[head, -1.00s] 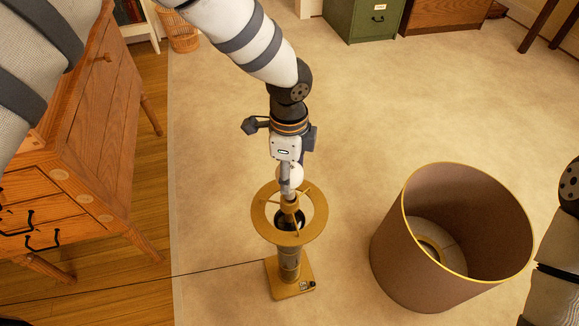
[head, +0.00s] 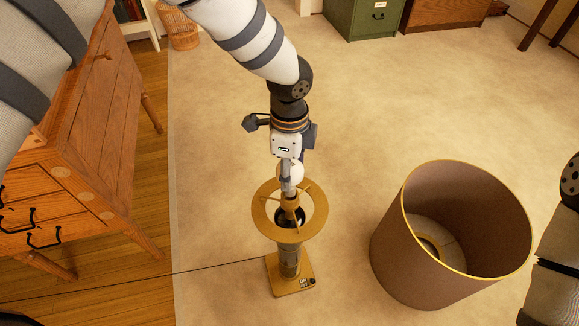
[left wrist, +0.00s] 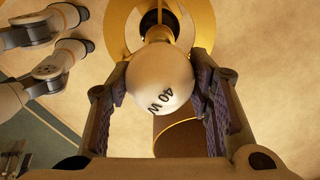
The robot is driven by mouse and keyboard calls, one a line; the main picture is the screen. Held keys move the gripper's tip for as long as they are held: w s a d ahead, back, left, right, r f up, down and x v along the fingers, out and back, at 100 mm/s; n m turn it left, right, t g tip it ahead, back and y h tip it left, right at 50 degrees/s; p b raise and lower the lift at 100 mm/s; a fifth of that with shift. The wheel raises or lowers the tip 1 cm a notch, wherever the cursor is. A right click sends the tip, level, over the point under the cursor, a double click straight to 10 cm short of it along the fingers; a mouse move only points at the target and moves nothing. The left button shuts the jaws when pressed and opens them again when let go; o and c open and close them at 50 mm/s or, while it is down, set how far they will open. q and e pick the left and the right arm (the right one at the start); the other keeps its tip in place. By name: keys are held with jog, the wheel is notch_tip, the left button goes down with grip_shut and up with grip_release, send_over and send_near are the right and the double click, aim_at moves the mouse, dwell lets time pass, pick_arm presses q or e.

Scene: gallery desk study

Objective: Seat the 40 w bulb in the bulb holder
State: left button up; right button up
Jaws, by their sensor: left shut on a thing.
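The white 40 W bulb (left wrist: 160,75) is between the two finger pads of my left gripper (left wrist: 163,92), which is shut on it. The "40 W" print faces the wrist camera. In the head view the bulb (head: 296,172) shows partly behind the gripper (head: 289,182). The bulb holder is in the middle of a brass lamp stand with a wide ring (head: 262,213) and spokes. The bulb is upright over the centre of this ring, which also shows in the left wrist view (left wrist: 203,22). My right gripper is out of view.
The lamp's square base (head: 283,283) stands on the carpet, with a thin cord running left. A large open lampshade (head: 400,255) stands to the right. A wooden drawer desk (head: 85,130) is at the left. The carpet behind the lamp is clear.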

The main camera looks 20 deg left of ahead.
pick_arm(q)
jog(key=shift+f, duration=0.15)
jog(key=shift+f+b, duration=0.45)
jog(key=shift+f, duration=1.25)
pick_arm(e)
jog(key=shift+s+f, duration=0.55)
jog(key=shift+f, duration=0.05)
pick_arm(q)
jog(key=o, duration=1)
notch_tip(320, 180, up, 12)
jog(key=shift+r, duration=0.1)
jog(key=shift+s, duration=0.1)
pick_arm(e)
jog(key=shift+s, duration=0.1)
